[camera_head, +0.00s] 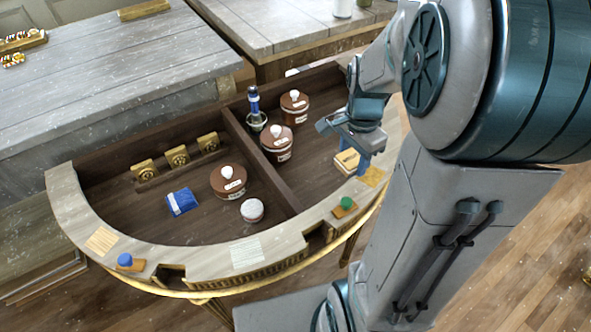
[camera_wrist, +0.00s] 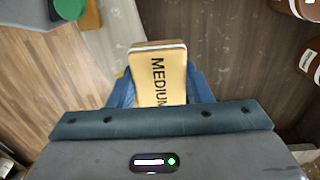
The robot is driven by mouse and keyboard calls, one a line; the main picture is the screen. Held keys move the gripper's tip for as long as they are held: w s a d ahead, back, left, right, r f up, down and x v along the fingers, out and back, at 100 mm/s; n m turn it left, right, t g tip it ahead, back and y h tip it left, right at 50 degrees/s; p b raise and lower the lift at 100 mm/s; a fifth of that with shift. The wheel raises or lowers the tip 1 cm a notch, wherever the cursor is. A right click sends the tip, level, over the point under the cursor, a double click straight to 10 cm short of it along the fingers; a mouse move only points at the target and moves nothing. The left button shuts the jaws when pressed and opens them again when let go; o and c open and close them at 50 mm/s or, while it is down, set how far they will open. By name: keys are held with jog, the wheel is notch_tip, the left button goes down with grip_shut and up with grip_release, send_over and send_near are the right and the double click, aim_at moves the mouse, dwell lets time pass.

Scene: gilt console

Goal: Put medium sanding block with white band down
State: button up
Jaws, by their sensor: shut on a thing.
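My gripper (camera_head: 354,157) is shut on a tan sanding block (camera_head: 347,161), at the right end of the console, just inside its curved rim. In the wrist view the block (camera_wrist: 158,66) has "MEDIUM" in dark letters on its top face and sits between my blue fingers (camera_wrist: 160,92). The block is over the dark wooden floor of the right compartment. I cannot tell whether it touches the floor. The fingers and palm hide its near end.
A divider (camera_head: 262,165) splits the console (camera_head: 207,255). A green knob (camera_head: 346,202) sits on the rim near my gripper.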

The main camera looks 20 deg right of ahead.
send_over(302, 184)
notch_tip(302, 184, down, 7)
jog(key=shift+b, duration=0.3)
jog(key=shift+f, duration=0.25)
notch_tip(302, 184, down, 4)
jog(key=shift+w+r+b, duration=0.1)
jog(key=shift+r+b, duration=0.05)
jog(key=shift+b, duration=0.2)
